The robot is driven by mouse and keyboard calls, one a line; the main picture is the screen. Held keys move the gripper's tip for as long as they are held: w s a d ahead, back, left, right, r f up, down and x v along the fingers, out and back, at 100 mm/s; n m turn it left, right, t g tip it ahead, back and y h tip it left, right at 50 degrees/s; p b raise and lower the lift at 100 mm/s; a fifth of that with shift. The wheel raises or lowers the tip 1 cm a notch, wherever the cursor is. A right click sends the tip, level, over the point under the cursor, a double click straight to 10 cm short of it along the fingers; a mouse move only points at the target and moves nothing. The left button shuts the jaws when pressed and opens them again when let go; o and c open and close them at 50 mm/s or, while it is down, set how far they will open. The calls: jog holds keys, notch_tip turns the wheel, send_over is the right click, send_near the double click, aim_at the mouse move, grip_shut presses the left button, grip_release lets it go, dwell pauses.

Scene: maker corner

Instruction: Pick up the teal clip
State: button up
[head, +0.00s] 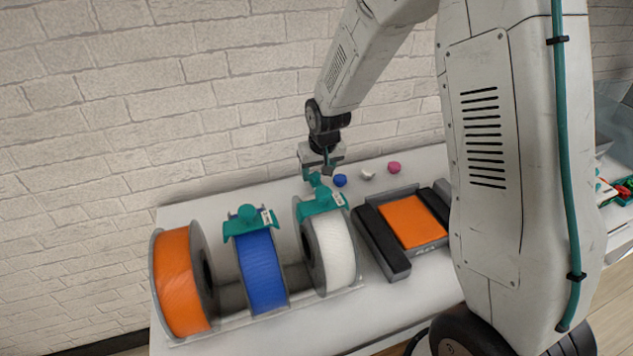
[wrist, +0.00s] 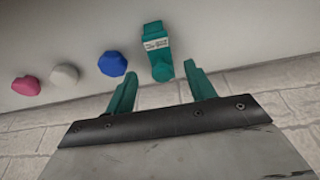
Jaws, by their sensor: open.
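Two teal clips with pale labels show in the head view. One teal clip (head: 322,203) sits on top of the white spool (head: 334,250), the other teal clip (head: 248,222) on the blue spool (head: 262,270). My gripper (head: 316,172) is close above and behind the clip on the white spool. In the wrist view a labelled teal clip (wrist: 156,45) lies just beyond my open fingers, roughly in line with the gap between them. Nothing is held. Whether a finger touches the clip cannot be told.
An orange spool (head: 178,283) stands at the left of the row. Blue (head: 340,180), white (head: 367,174) and pink (head: 394,167) small objects lie behind on the table. A black device with an orange plate (head: 411,220) stands right of the white spool. A brick wall is behind.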

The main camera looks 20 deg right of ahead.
aim_at(317, 176)
jog(key=x, duration=0.4)
jog(key=shift+a, duration=0.1)
jog(key=shift+s, duration=0.1)
jog(key=c, duration=1)
jog(key=shift+c, duration=0.2)
